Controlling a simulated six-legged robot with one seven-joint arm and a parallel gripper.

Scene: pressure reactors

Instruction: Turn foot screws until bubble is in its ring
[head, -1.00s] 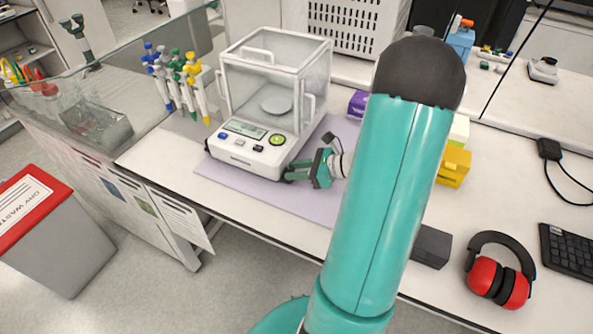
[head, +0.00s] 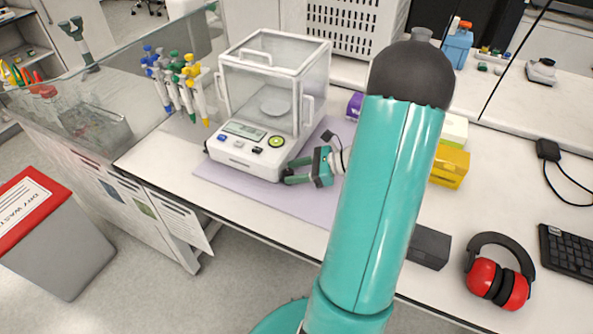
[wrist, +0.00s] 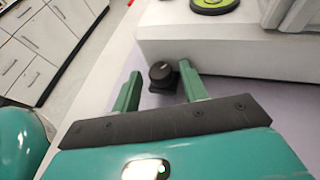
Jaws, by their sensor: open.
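The white analytical balance (head: 240,154) with its clear draft shield stands on a lilac mat (head: 225,182). A round green bubble level (head: 276,141) sits at the right of its front panel. It also shows at the top of the wrist view (wrist: 213,4), cut off, and the bubble's place cannot be made out. A black foot screw knob (wrist: 161,71) stands at the balance's corner in the wrist view. My gripper (head: 288,172) is beside the balance's front right corner. In the wrist view my gripper (wrist: 158,84) is open, its green fingers either side of the knob, contact unclear.
A rack of pipettes (head: 180,82) stands left of the balance. Yellow boxes (head: 450,166), a dark grey block (head: 430,246) and red ear muffs (head: 498,278) lie to the right. The bench's front edge runs close below the mat. A waste bin (head: 50,235) stands on the floor.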

